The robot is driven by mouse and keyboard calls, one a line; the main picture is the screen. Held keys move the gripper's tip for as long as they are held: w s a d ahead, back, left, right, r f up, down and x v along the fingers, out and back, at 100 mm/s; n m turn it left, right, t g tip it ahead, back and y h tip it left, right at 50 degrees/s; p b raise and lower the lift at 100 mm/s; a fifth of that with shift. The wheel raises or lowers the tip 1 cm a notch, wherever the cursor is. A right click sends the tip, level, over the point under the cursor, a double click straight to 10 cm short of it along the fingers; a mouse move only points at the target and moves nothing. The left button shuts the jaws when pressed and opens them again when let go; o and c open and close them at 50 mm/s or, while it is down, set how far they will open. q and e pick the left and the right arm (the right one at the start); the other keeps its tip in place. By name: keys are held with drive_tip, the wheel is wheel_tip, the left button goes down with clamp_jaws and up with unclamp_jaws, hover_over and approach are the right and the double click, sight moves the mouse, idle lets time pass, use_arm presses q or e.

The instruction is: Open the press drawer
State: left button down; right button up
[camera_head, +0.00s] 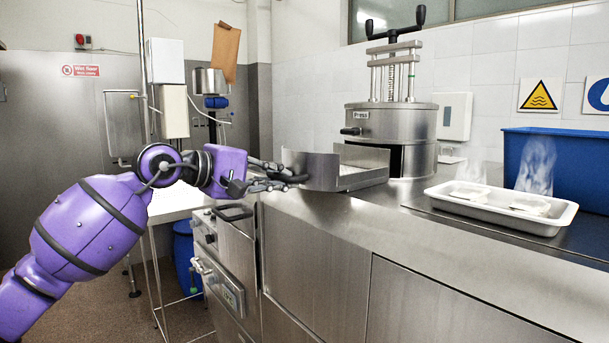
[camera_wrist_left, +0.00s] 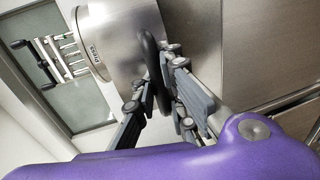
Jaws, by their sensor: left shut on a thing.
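The press (camera_head: 405,122) is a round steel drum with a screw and a black-handled crossbar on top, at the back of the steel counter. Its drawer (camera_head: 312,171) sticks out of the drum to the left, over the counter, showing a curved steel front and an open interior. A dark gap shows in the drum beside it. My left gripper (camera_head: 287,178) is at the drawer's front. In the left wrist view its fingers (camera_wrist_left: 163,92) are shut on the black drawer handle (camera_wrist_left: 149,58). The fingers partly hide the handle. My right gripper is not in view.
A steel tray (camera_head: 499,219) with steaming pale pieces sits on the counter (camera_head: 430,207) at right. A blue bin (camera_head: 560,172) stands behind it. Below the counter's left end is a steel appliance (camera_head: 228,262) with handles. Floor at left is partly clear.

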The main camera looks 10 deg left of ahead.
use_arm(q)
drive_tip(key=v, duration=0.2)
drive_tip(key=f+v, duration=0.1)
drive_tip(key=v, duration=0.1)
drive_tip(key=shift+s+a+r, duration=0.15)
drive_tip(key=shift+s+a, duration=0.15)
drive_tip(key=c, duration=2.1)
unclamp_jaws()
drive_tip(key=shift+s+a, duration=0.35)
drive_tip(key=v, duration=1.2)
